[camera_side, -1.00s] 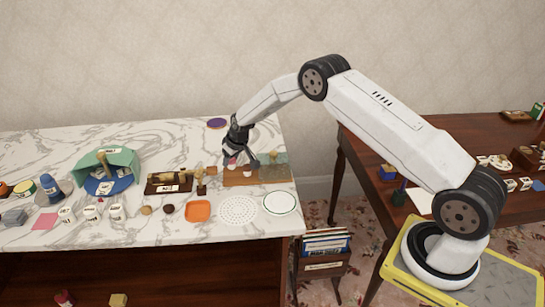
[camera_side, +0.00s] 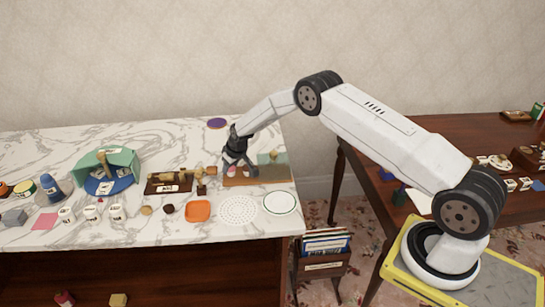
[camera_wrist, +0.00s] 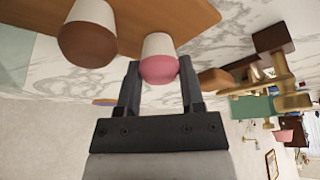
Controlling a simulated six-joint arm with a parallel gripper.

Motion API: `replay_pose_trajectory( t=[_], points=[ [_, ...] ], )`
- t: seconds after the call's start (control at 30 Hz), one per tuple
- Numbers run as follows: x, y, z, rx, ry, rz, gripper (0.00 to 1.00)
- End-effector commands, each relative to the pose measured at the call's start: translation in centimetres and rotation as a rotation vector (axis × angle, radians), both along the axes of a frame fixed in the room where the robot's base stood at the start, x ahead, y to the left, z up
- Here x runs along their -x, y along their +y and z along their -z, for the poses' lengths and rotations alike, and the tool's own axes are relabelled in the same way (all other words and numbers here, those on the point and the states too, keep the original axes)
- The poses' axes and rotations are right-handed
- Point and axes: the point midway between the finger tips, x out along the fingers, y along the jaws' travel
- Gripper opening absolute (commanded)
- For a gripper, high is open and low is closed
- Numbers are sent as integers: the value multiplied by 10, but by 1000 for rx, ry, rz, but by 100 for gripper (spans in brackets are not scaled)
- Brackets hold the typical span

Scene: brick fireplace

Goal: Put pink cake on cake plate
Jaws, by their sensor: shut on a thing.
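The pink cake (camera_wrist: 159,68), pink-topped in a white cup, sits between the fingers of my gripper (camera_wrist: 159,86) in the wrist view. My gripper is shut on it. In the side view my gripper (camera_side: 241,166) is low at the left end of a wooden board (camera_side: 262,181), with the cake mostly hidden. I cannot tell whether the cake touches the board. Two round white plates lie in front of the board: a dotted one (camera_side: 238,209) and a green-rimmed one (camera_side: 280,202). I cannot tell which is the cake plate. Both look empty.
A brown-topped cake (camera_wrist: 88,42) stands on the board beside the pink one. An orange square dish (camera_side: 198,211) lies left of the plates. A dark tray (camera_side: 169,182) with brass pieces stands left of my gripper. A purple disc (camera_side: 217,123) lies behind on the marble table.

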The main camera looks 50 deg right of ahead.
Motion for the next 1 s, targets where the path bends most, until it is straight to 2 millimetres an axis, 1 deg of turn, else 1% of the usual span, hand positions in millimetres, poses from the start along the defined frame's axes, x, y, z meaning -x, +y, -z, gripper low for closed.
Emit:
replay_pose_trajectory(
  t=[0.13, 0.17, 0.2, 0.23, 0.27, 0.67, 0.87, 1.0],
  points=[
    [0, 0, 4, 0, 0, 0, 0],
    [0, 0, 4, 0, 0, 0, 56],
    [0, 0, 3, 0, 0, 0, 68],
    [0, 0, 3, 0, 0, 0, 78],
    [0, 0, 3, 0, 0, 0, 84],
    [0, 0, 2, 0, 0, 0, 84],
    [3, 0, -5, 0, 0, 0, 84],
    [7, 0, -15, -1, 0, 0, 84]
  ],
)
